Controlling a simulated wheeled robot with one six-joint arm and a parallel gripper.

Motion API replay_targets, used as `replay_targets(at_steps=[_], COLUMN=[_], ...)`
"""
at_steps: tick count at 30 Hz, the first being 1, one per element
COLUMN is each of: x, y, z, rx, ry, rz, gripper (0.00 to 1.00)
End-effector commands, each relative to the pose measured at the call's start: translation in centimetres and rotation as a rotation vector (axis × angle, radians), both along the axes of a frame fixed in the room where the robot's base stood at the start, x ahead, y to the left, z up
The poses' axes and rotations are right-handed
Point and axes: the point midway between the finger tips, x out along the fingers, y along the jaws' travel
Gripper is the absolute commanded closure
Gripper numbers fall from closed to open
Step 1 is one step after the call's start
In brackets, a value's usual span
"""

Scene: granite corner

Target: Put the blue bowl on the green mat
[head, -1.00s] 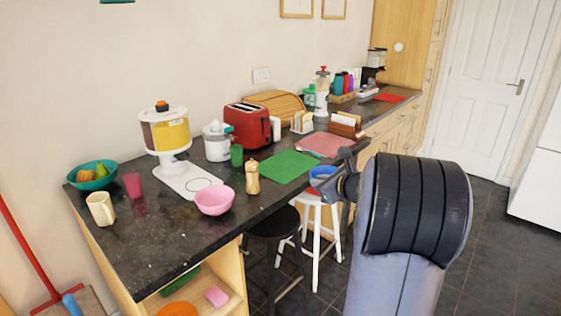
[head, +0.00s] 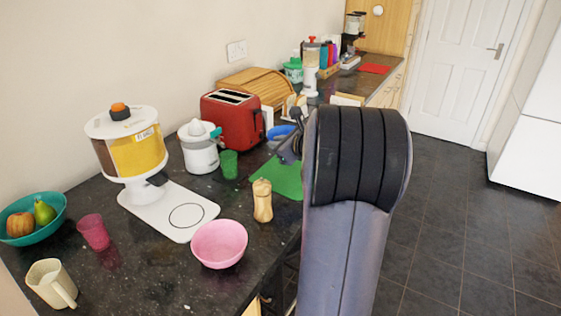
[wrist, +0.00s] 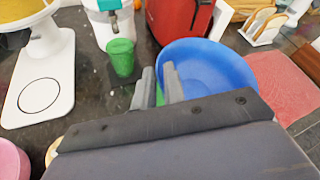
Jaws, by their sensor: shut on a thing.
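The blue bowl (wrist: 212,75) fills the middle of the wrist view, and part of it shows in the head view (head: 279,132). My gripper (wrist: 160,82) is shut on the bowl's near left rim. The green mat (head: 282,178) lies on the dark counter; in the head view the bowl appears above its far part. In the wrist view the bowl and my gripper hide most of the mat. I cannot tell whether the bowl touches it.
A red toaster (head: 233,118), a green cup (head: 229,164) and a pepper mill (head: 262,201) stand close to the mat. A pink bowl (head: 219,244) is nearer. A pink mat (wrist: 276,84) lies right of the blue bowl. A white juicer (head: 199,148) stands behind.

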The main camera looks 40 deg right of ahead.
Motion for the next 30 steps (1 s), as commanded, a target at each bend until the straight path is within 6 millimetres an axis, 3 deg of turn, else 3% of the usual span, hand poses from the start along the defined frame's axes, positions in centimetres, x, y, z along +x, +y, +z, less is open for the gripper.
replay_targets(at_steps=[4,12,22,30], x=[0.0,0.0,0.0,0.0], y=[0.0,0.0,0.0,0.0], z=[-0.7,-5.5,-9.4,-10.0], rx=[0.001,0.002,0.001,-0.001], ry=[0.0,0.001,0.0,-0.001], rz=[0.0,-0.001,0.0,0.0], gripper=[1.0,1.0,1.0,1.0])
